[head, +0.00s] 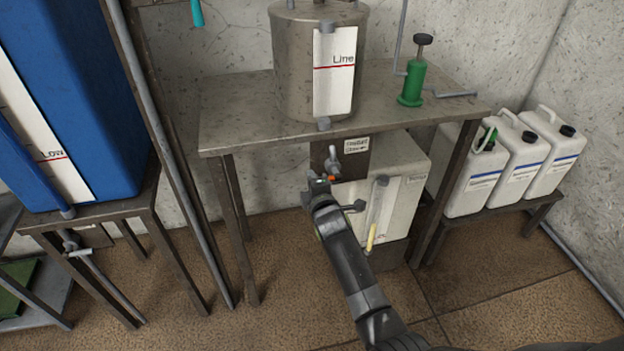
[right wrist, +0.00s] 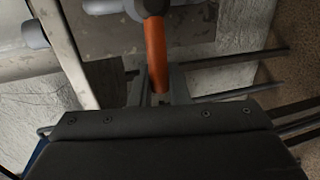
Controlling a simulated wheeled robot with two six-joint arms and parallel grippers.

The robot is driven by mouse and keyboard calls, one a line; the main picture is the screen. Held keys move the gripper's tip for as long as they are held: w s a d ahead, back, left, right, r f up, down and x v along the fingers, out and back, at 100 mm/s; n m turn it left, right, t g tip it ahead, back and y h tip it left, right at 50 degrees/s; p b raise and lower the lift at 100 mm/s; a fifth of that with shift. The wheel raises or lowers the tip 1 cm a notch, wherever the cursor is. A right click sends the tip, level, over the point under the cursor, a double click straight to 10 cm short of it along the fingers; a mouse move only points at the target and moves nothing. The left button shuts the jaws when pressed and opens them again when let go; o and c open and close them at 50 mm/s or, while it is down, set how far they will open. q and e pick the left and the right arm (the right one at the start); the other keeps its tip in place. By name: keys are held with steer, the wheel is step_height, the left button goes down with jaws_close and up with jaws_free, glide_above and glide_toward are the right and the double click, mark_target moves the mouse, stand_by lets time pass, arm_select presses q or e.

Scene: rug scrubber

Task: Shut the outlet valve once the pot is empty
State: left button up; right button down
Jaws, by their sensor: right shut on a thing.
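My right gripper (head: 320,180) reaches up from the lower right and is shut on the lever's lower end, also seen in the right wrist view (right wrist: 158,97). My left gripper is in neither view.
A pale box (head: 412,175) with a gauge tube (head: 379,205) stands under the table (head: 235,115), close behind my right arm. A green hand pump (head: 412,85) is on the tabletop. White jugs (head: 510,150) stand right, a blue tank (head: 95,100) left. Floor (head: 285,290) is clear in front.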

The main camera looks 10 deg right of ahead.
steer(key=shift+f, duration=0.2)
steer(key=c, duration=1.5)
jaws_free()
steer(key=shift+o, duration=0.2)
steer(key=shift+r, duration=0.1)
steer(key=shift+s, duration=0.1)
steer(key=shift+s+r+p, duration=0.15)
steer(key=shift+p, duration=0.3)
steer(key=s+r+p, duration=0.3)
steer(key=s+p, duration=1.1)
steer(key=s, duration=0.2)
steer(key=shift+s+d+p, duration=0.25)
steer(key=shift+s+p, duration=0.05)
steer(key=shift+p, duration=0.1)
